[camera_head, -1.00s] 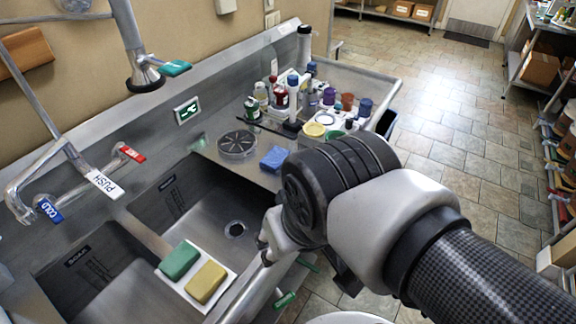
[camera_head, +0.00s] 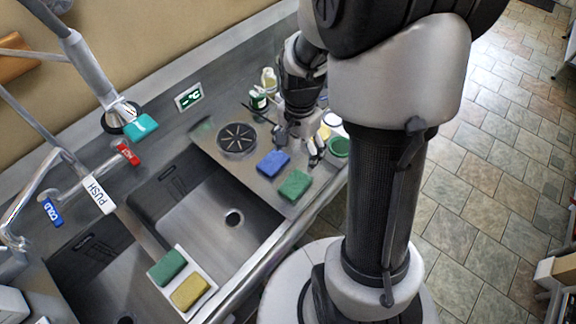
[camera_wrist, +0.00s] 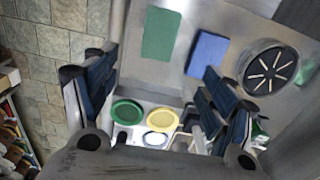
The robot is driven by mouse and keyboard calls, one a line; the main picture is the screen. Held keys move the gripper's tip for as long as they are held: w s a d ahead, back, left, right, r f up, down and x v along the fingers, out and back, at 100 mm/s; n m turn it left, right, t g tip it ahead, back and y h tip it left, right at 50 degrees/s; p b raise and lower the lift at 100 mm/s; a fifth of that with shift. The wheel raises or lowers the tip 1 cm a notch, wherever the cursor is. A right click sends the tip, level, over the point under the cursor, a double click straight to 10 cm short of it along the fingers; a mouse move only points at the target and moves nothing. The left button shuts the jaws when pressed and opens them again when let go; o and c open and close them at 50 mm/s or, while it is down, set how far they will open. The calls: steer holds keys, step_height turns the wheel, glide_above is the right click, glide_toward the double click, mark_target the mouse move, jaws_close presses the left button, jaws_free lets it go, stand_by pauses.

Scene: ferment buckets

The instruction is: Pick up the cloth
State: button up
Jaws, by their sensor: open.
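Two flat rectangular pieces lie on the steel counter beside the sink: a green one (camera_head: 295,184) near the front edge and a blue one (camera_head: 273,163) behind it. I cannot tell for certain which is the cloth. Both also show in the wrist view, green (camera_wrist: 160,33) and blue (camera_wrist: 207,54), lying apart beyond my fingers. My gripper (camera_head: 299,148) is open and empty, over the counter just behind and right of the blue piece. In the wrist view its fingers (camera_wrist: 155,80) are spread wide. My arm hides part of the counter's right side.
A round black slotted disc (camera_head: 237,138) lies left of the blue piece. Green and yellow lids (camera_wrist: 128,111) (camera_wrist: 161,120) lie near the fingers. The sink basin (camera_head: 205,205) is open at left. A white tray (camera_head: 208,296) holds green and yellow blocks.

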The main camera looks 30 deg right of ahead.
steer(key=b, duration=0.2)
glide_above(296, 183)
steer(key=f, duration=0.9)
steer(key=shift+w+d, duration=0.2)
steer(key=shift+w, duration=0.05)
steer(key=shift+s+a+f+b, duration=0.1)
steer(key=shift+f+b, duration=0.4)
steer(key=shift+f, duration=0.85)
steer(key=shift+s+a+f+b, duration=0.1)
steer(key=shift+f+b, duration=0.4)
steer(key=shift+f, duration=0.8)
steer(key=shift+c, duration=0.2)
steer(key=c, duration=1)
steer(key=shift+o, duration=0.2)
steer(key=shift+r, duration=0.15)
step_height(296, 183, up, 20)
steer(key=p, duration=0.5)
